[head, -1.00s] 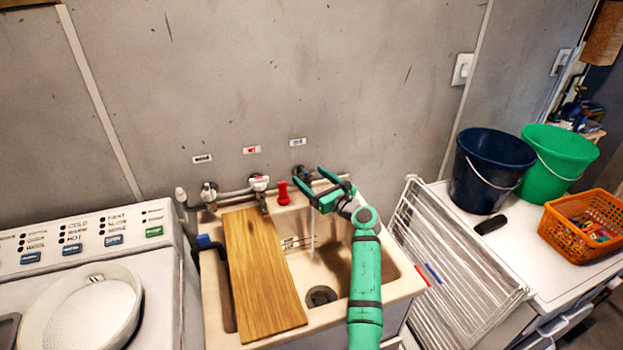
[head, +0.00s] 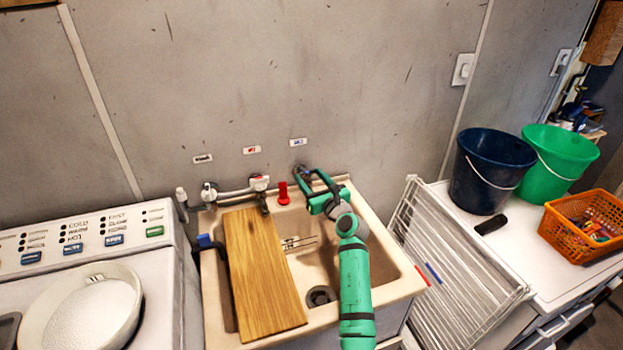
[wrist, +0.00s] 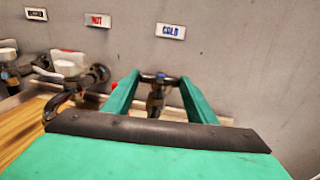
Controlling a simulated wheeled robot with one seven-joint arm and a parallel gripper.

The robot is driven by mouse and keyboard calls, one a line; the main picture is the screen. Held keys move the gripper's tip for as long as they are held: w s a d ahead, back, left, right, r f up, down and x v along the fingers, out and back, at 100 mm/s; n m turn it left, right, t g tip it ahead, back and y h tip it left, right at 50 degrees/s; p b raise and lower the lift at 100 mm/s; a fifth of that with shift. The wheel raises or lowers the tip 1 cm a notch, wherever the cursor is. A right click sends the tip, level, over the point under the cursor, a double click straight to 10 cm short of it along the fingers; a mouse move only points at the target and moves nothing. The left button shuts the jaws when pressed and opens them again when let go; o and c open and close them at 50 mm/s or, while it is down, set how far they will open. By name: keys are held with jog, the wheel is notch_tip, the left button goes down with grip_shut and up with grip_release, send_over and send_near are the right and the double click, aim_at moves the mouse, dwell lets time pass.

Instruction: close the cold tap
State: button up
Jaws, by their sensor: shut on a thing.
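The cold tap (wrist: 157,95) is on the wall below the blue "COLD" label (wrist: 171,31). It is dark, with a blue-marked crossbar handle on top. In the head view the tap (head: 299,170) is largely hidden behind my gripper (head: 316,183). In the wrist view the two green fingers of my gripper (wrist: 160,82) stand on either side of the handle, shut on it. No water stream shows below the tap in the head view; the spout's end is hidden.
The hot tap (head: 259,183), with a white top, is just left. A red object (head: 283,193) stands on the sink (head: 390,262) rim between them. A wooden board (head: 262,275) covers the sink's left part. A drying rack (head: 450,255) stands close at right.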

jog(key=shift+s+a+f+m+t+h, duration=0.15)
jog(key=shift+m+h, duration=0.15)
jog(key=shift+h, duration=0.15)
jog(key=shift+w+a+m+t+h, duration=0.15)
jog(key=shift+m+h, duration=0.15)
jog(key=shift+h, duration=0.15)
jog(key=shift+s+d+h, duration=0.1)
jog(key=shift+h, duration=0.2)
jog(key=o, duration=1.1)
jog(key=shift+c, duration=0.2)
jog(key=v, duration=1.1)
